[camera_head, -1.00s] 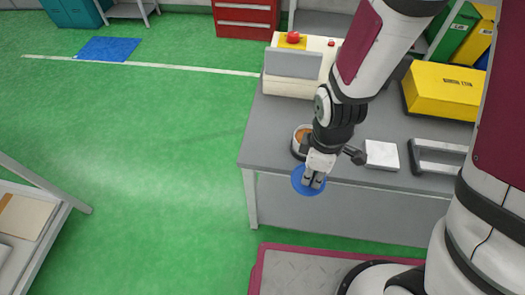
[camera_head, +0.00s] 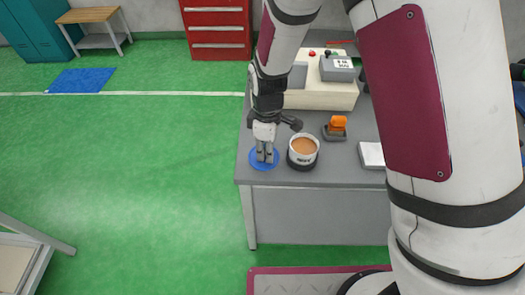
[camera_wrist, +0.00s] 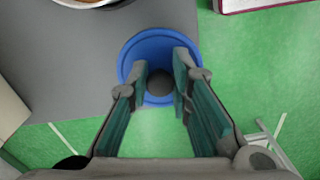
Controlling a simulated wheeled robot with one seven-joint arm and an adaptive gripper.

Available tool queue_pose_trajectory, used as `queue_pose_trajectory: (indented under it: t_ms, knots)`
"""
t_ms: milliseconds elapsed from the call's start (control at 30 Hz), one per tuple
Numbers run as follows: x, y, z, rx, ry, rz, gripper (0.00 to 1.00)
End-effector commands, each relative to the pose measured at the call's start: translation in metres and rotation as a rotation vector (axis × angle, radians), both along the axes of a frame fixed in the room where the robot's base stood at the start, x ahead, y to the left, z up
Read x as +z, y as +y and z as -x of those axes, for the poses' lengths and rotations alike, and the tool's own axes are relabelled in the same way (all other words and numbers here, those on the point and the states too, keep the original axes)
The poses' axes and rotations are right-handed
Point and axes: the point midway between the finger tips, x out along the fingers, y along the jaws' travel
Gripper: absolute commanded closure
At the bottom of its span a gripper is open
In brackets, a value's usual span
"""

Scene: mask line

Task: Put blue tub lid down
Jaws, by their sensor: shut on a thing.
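The blue tub lid (camera_head: 257,165) is round with a dark knob (camera_wrist: 158,83). My gripper (camera_head: 264,155) points down, shut on the lid, near the grey table's front-left corner. In the wrist view the lid (camera_wrist: 131,57) sits between and beyond my fingertips (camera_wrist: 159,75), overlapping the table edge and the green floor. Whether it touches the tabletop I cannot tell. The white tub (camera_head: 303,161) with brown contents stands open on a dark base, just right of the lid; only its rim (camera_wrist: 88,3) shows in the wrist view.
The grey table (camera_head: 345,173) also holds an orange-topped item (camera_head: 337,125), a white block (camera_head: 371,155) and a cream machine (camera_head: 318,94) behind. My own arm covers the table's right side. Open green floor (camera_head: 150,180) lies left of the table.

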Motion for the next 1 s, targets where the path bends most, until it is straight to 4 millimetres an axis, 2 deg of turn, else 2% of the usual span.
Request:
queue_pose_trajectory:
  t_ms: [100, 200, 333, 567, 933, 967, 1000]
  knots:
    - [-0.002, 0.007, -0.016, 0.000, 0.000, 0.001, 1.00]
    - [-0.003, 0.010, -0.021, 0.000, 0.000, 0.001, 1.00]
    - [-0.010, 0.011, -0.022, 0.000, 0.002, 0.001, 1.00]
    - [-0.037, 0.010, -0.021, 0.001, 0.002, 0.001, 1.00]
    - [-0.041, 0.010, -0.022, 0.000, 0.001, 0.001, 1.00]
    - [-0.041, 0.010, -0.022, 0.000, 0.001, 0.000, 0.76]
    - [-0.041, 0.010, -0.022, 0.000, 0.001, 0.000, 0.67]
